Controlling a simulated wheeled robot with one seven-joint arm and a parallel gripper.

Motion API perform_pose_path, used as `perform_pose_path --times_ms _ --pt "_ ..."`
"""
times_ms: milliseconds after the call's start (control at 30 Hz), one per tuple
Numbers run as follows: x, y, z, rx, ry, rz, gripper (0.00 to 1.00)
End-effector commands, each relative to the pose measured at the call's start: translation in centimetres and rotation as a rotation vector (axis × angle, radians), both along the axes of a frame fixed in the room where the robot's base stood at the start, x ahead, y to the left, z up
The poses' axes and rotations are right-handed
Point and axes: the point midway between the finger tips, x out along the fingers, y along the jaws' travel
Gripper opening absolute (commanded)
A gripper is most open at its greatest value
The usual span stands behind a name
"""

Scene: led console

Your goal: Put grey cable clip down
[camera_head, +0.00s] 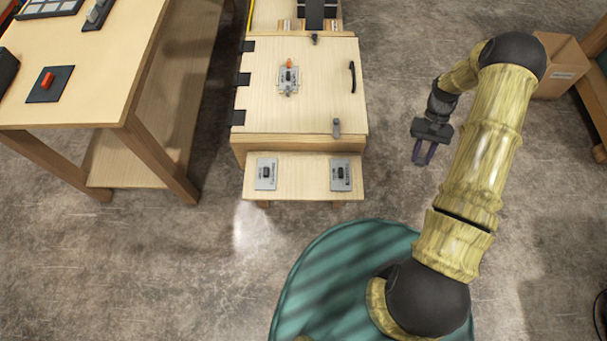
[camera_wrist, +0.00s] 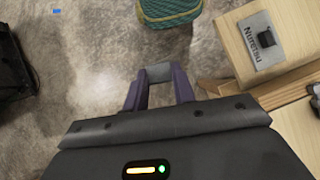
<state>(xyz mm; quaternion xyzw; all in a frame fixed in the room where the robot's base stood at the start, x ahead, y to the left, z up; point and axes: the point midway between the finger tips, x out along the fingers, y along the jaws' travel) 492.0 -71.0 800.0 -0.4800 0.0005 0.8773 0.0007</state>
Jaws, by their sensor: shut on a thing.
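My gripper (camera_head: 424,158) is to the right of the wooden console (camera_head: 262,112), held out over bare floor and apart from the console. In the wrist view my gripper (camera_wrist: 158,78) has its purple fingers closed on a small grey block, which I take as the grey cable clip (camera_wrist: 159,71). The clip sits between the fingertips with nothing beneath it but floor. In the head view the clip is too small to make out. A similar small grey piece (camera_head: 336,128) is at the lower right of the console's top panel.
The console's front ledge (camera_head: 304,168) carries two grey switch plates. The top panel has a switch with an orange tip (camera_head: 289,64) and a black handle (camera_head: 352,77). A wooden table (camera_head: 105,85) stands left, a cardboard box (camera_head: 558,65) right. Floor between is free.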

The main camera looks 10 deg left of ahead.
Motion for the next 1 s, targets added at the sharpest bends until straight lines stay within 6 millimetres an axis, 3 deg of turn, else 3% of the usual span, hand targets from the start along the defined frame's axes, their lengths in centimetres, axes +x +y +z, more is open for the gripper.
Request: perform_pose_path --times_ms 167,267,367,633,800,1000 --pt "0.0 0.3 -0.1 0.000 0.000 -0.005 0.05" --pt "0.1 1.6 -0.5 0.001 -0.002 -0.036 0.05" --pt "0.2 4.4 -1.0 0.001 -0.001 -0.104 0.05" --pt "-0.5 15.2 -1.9 0.003 -0.002 -0.445 0.05" --pt "-1.8 21.5 -2.1 0.003 -0.001 -0.685 0.05" --pt "-4.0 27.8 -2.6 0.004 -0.002 -0.974 0.05"
